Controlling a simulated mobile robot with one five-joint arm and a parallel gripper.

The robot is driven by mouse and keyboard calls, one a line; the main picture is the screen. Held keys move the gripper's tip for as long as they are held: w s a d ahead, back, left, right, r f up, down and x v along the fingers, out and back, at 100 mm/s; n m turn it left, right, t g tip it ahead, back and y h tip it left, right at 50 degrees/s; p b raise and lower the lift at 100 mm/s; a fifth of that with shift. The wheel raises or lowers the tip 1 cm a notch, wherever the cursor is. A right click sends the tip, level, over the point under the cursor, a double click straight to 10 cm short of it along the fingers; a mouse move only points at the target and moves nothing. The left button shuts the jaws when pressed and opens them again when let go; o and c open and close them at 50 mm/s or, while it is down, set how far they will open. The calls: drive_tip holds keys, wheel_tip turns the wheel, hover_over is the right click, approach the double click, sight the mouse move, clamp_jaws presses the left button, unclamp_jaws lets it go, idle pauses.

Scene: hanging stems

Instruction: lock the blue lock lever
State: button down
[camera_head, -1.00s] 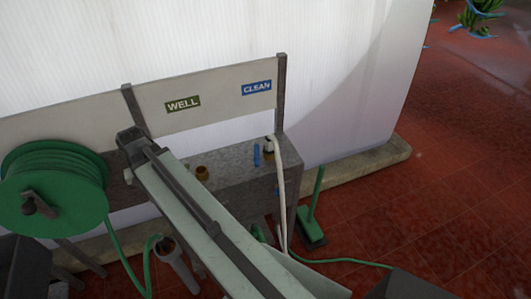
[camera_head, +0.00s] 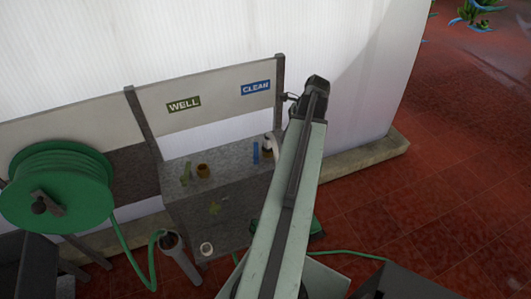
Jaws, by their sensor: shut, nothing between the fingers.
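The blue lock lever (camera_head: 255,153) stands upright on the grey metal bench top, below the CLEAN sign. It sits beside a pale fitting with a dark part (camera_head: 267,147). My arm reaches up to the right of the bench. My gripper (camera_head: 290,97) shows only as a small dark piece left of the arm's end, near the right post of the sign board. It looks shut and empty, above and right of the lever and apart from it. The arm hides much of the gripper and the bench's right side.
A green lever (camera_head: 185,173) and a brown fitting (camera_head: 203,170) stand on the left of the bench (camera_head: 228,166). The WELL sign (camera_head: 183,104) and CLEAN sign (camera_head: 255,88) are on the board behind. A green hose reel (camera_head: 55,190) is at left. Open red tile floor lies right.

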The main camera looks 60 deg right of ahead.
drive_tip(key=shift+f, duration=0.1)
drive_tip(key=w+a+f+b, duration=0.4)
drive_tip(key=w+f+b, duration=0.2)
drive_tip(key=f+b, duration=0.3)
drive_tip(key=shift+w+a, duration=0.15)
drive_tip(key=shift+w, duration=0.1)
